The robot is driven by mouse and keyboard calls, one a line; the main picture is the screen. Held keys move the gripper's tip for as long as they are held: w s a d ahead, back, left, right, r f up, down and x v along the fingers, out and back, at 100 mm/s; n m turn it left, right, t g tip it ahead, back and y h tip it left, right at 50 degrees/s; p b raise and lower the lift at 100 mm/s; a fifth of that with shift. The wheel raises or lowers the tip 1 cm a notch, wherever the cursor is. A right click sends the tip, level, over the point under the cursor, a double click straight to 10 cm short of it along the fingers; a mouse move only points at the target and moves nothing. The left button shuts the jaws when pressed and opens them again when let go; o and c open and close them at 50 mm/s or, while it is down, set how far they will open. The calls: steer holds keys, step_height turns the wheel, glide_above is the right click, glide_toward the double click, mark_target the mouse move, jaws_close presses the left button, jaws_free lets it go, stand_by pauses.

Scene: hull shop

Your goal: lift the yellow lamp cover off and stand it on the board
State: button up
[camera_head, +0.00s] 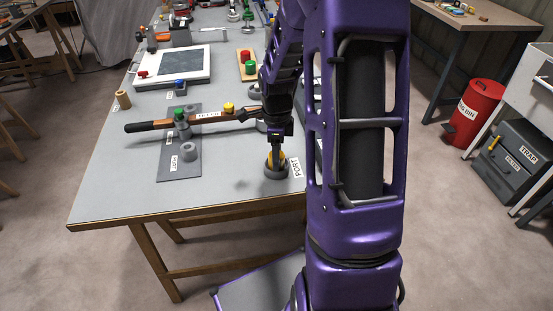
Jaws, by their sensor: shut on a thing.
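My gripper (275,153) points down near the table's right edge. It is shut on the yellow lamp cover (281,159), which shows only as small yellow patches between and beside the dark fingers. The cover is at a round grey base (276,172) by a "PORT" label. I cannot tell whether the cover still touches the base. The dark grey board (168,166) lies left of my gripper, with round grey fittings and a green-topped piece on it.
A white-framed panel (172,66) lies farther back. The table's (110,190) front left is clear. A red bin (475,112) stands on the floor at right.

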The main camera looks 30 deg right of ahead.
steer(key=shift+c, duration=0.8)
step_height(320, 180, up, 10)
steer(key=shift+r+p, duration=0.1)
steer(key=shift+p, duration=0.55)
